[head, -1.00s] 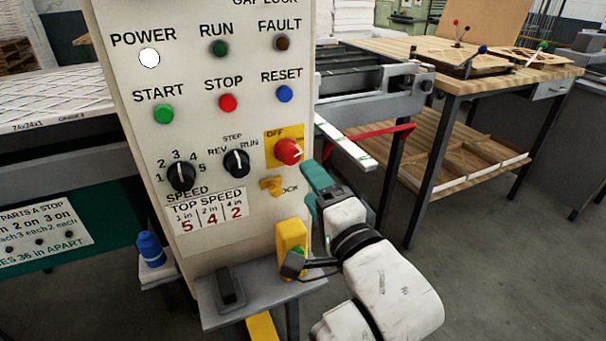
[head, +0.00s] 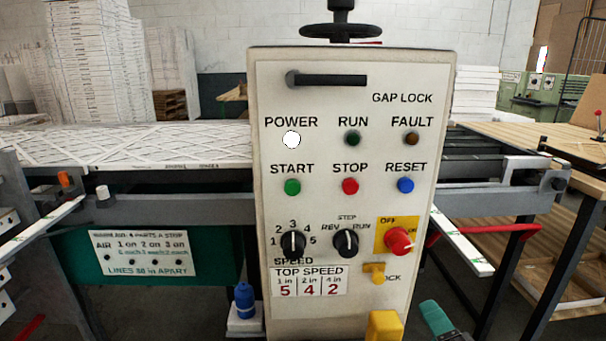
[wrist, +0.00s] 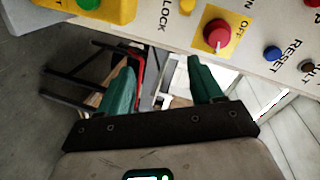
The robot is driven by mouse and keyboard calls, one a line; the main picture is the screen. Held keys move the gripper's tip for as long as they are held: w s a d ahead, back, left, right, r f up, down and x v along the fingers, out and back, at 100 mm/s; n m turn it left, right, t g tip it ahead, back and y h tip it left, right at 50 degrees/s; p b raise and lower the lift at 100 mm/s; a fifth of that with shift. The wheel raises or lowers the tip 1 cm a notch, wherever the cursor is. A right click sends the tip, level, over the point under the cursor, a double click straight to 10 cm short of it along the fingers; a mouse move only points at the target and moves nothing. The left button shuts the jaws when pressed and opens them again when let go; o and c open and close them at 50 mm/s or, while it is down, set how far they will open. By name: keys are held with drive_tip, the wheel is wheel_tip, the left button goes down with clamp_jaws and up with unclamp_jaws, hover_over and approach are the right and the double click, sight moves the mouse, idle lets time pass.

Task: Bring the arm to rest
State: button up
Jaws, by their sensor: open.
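My gripper (wrist: 160,88) shows in the wrist view with its two green fingers spread and nothing between them. It is in front of the control panel (head: 340,215), near the red knob (wrist: 217,34) on its yellow plate. In the head view only a green finger of my gripper (head: 437,318) shows at the bottom edge, right of the panel and below the red knob (head: 399,241). The rest of my arm is out of the head view.
A yellow box (head: 385,326) juts from the panel's lower right, and a yellow lock tab (head: 374,273) sits above it. A blue bottle (head: 244,300) stands left of the panel. A red bar (head: 485,231) and a wooden bench (head: 560,150) are at the right.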

drive_tip(key=s+d+f+n+g+p, duration=0.5)
drive_tip(key=s+f+n+g, duration=0.3)
drive_tip(key=s+f, duration=0.45)
drive_tip(key=s+f+n+g+p, duration=0.1)
drive_tip(key=s+f+n+g, duration=0.1)
drive_tip(key=s, duration=0.5)
drive_tip(key=s+f+n+g+p, duration=0.2)
drive_tip(key=s+f+n+g, duration=0.1)
drive_tip(key=s, duration=0.4)
drive_tip(key=shift+s+d+f+g+y, duration=0.15)
drive_tip(key=shift+f+g+y, duration=0.25)
drive_tip(key=shift+g, duration=0.5)
drive_tip(key=shift+f, duration=0.1)
